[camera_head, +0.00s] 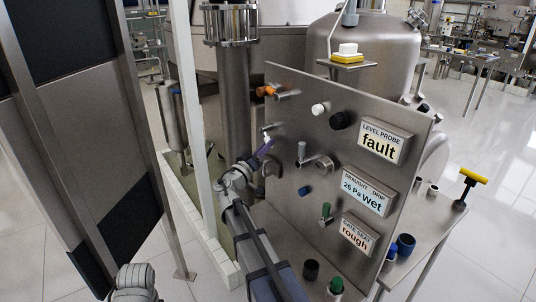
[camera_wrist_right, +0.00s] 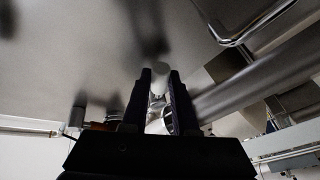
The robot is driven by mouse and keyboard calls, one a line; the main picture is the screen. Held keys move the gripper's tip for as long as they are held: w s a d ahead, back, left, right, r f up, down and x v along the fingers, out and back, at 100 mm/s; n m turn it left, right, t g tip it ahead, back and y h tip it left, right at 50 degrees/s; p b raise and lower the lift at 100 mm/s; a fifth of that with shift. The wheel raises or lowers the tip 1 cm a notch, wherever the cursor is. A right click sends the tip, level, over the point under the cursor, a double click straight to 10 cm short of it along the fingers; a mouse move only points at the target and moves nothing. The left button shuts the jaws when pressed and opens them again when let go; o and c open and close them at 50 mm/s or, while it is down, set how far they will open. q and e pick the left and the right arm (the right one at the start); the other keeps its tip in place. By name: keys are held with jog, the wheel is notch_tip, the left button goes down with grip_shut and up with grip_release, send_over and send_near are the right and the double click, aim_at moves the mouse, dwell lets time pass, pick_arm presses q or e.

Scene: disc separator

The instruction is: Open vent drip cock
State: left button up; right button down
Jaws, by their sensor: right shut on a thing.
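A grey upright panel (camera_head: 290,100) carries several handles and knobs. My right gripper (camera_head: 266,147) is at the panel's left part, its fingers shut on a small pale-ended handle (camera_head: 267,134). In the right wrist view the same gripper (camera_wrist_right: 160,88) has its two dark fingers on either side of the pale rounded end (camera_wrist_right: 160,72). The handle appears to be the drip cock, but no label on it is readable. A display (camera_head: 363,192) headed draught and drip reads "26 Pa" and "Wet". My left gripper is not in view.
An orange handle (camera_head: 266,91) sits just above my right gripper. A metal lever (camera_head: 318,161), a blue knob (camera_head: 305,190) and a green-tipped lever (camera_head: 326,212) are to its right. A thick vertical pipe (camera_head: 236,95) stands behind it. A white post (camera_head: 190,120) is at left.

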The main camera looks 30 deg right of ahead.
jog(key=w+m+h+b, duration=0.1)
jog(key=m, duration=0.1)
jog(key=w+f+m+g+b, duration=0.1)
jog(key=m, duration=0.1)
jog(key=shift+f+h+b, duration=0.1)
jog(key=shift+h+b, duration=0.25)
jog(key=shift+h, duration=0.05)
jog(key=shift+w+a+m+g+h+b, duration=0.1)
jog(key=shift+w+m+g+h+b, duration=0.2)
jog(key=shift+m, duration=0.55)
jog(key=shift+w+m+g+h+b, duration=0.15)
jog(key=shift+m+g+h+b, duration=0.15)
jog(key=shift+m, duration=0.5)
jog(key=shift+w+a+m+g+h+b, duration=0.1)
jog(key=shift+w+m+g+h+b, duration=0.2)
jog(key=shift+m, duration=0.55)
jog(key=shift+g, duration=0.3)
jog(key=c, duration=0.7)
grip_release()
jog(key=shift+s, duration=0.1)
jog(key=b+v, duration=0.3)
jog(key=v, duration=0.4)
jog(key=shift+s+a+f, duration=0.1)
jog(key=shift+a+f, duration=0.1)
jog(key=shift+a, duration=0.1)
